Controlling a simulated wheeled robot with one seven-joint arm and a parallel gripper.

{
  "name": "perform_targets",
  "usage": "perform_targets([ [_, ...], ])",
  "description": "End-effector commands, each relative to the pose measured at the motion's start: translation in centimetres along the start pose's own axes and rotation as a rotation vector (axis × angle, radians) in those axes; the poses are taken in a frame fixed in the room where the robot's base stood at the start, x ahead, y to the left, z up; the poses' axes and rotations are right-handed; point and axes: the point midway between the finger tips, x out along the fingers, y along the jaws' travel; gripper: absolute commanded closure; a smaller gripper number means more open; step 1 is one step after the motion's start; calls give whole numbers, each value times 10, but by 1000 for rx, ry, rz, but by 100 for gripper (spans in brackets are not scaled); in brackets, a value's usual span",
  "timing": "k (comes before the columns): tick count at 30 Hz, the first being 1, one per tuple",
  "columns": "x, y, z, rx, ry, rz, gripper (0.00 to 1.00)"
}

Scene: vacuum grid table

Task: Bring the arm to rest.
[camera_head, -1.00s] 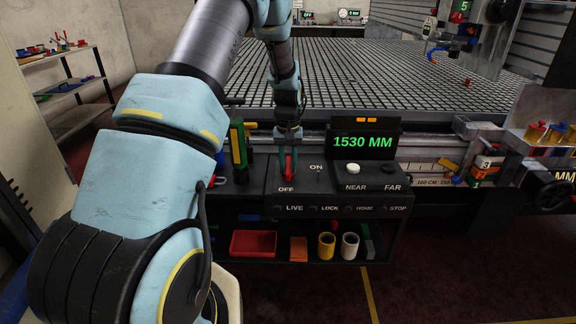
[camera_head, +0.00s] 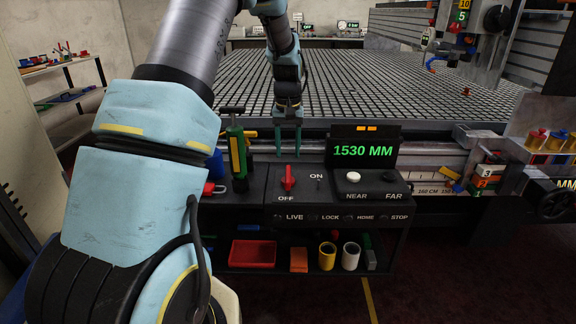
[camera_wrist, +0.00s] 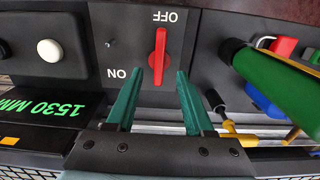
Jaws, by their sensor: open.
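My gripper (camera_head: 288,142) hangs open and empty above and behind the control panel (camera_head: 265,193). Its two green fingers point down at the panel and stand apart from the red switch lever (camera_head: 288,180). In the wrist view my gripper (camera_wrist: 153,100) shows its fingers spread, with the red lever (camera_wrist: 158,55) beyond the gap between the tips. The lever lies along the OFF side, pointing away from the ON mark.
A display (camera_head: 362,150) reading 1530 MM stands right of my gripper, above a white button (camera_head: 353,177). A green and yellow tool (camera_head: 237,155) stands close on the left. The grid table (camera_head: 350,85) lies behind. A shelf below holds a red tray (camera_head: 253,254).

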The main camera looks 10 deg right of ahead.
Motion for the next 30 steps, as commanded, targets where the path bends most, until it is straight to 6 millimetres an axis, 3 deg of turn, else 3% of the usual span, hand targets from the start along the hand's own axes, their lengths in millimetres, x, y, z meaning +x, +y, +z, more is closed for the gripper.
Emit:
perform_targets([
  [6,-20,0,0,0,1,0,48],
  [16,-22,0,0,0,0,0,48],
  [20,-30,-14,10,-10,8,3,48],
  [23,-46,-40,35,-29,24,7,48],
  [26,-62,-74,75,-50,50,11,48],
  [30,-78,-113,143,-76,90,10,48],
])
